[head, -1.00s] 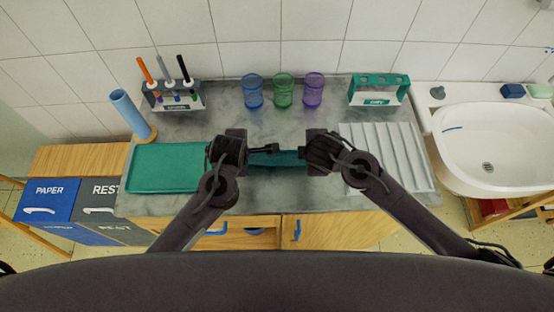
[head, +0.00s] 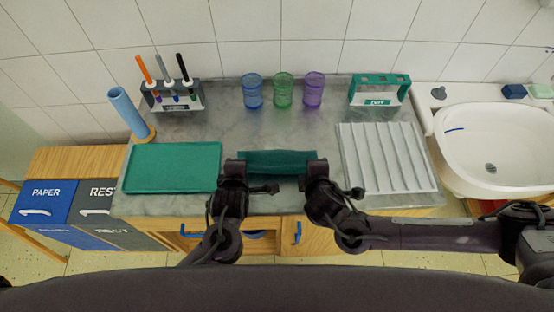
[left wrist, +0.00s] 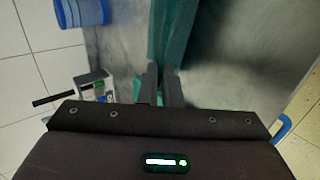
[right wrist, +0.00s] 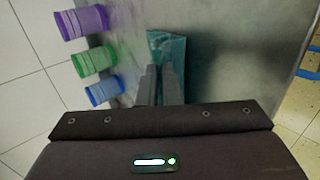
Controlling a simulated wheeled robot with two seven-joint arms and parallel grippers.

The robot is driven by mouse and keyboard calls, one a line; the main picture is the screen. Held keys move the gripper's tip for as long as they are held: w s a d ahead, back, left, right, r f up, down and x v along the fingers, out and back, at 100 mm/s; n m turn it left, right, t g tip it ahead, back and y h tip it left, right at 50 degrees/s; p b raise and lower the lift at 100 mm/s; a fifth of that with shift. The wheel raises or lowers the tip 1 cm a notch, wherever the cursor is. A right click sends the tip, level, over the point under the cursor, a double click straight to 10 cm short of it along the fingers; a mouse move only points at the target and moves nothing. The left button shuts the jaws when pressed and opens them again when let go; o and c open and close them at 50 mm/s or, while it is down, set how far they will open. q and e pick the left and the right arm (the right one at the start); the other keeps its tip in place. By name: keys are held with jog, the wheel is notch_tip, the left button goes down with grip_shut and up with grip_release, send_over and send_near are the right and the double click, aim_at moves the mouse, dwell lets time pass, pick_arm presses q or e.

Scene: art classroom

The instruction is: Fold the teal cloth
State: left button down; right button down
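The teal cloth (head: 277,161) is a narrow, creased band stretched between my two grippers, over the front middle of the grey counter. My left gripper (head: 238,163) is at its left end and my right gripper (head: 315,165) at its right end. In the left wrist view the cloth (left wrist: 172,30) runs out from between nearly closed fingers (left wrist: 160,82). In the right wrist view the cloth (right wrist: 168,52) likewise runs out from between nearly closed fingers (right wrist: 160,82). Both grippers look shut on it. I cannot tell whether it touches the counter.
A flat teal tray (head: 172,168) lies left of the cloth, and a white ribbed rack (head: 387,160) lies right. Blue (head: 252,93), green (head: 284,91) and purple (head: 314,91) cups stand behind.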

pick_arm(q)
jog(key=shift+s+f, duration=0.25)
pick_arm(e)
jog(key=shift+s+a+f, duration=0.1)
jog(key=shift+s+f, duration=0.1)
jog(key=shift+f, duration=0.05)
pick_arm(q)
jog(key=shift+s+f+t, duration=0.15)
jog(key=shift+s+t, duration=0.1)
jog(key=shift+t, duration=0.25)
pick_arm(e)
jog(key=shift+s+f+t, duration=0.1)
jog(key=shift+s+t, duration=0.2)
jog(key=shift+t, duration=0.2)
pick_arm(q)
jog(key=c, duration=1.3)
grip_release()
pick_arm(e)
jog(key=c, duration=1.3)
grip_release()
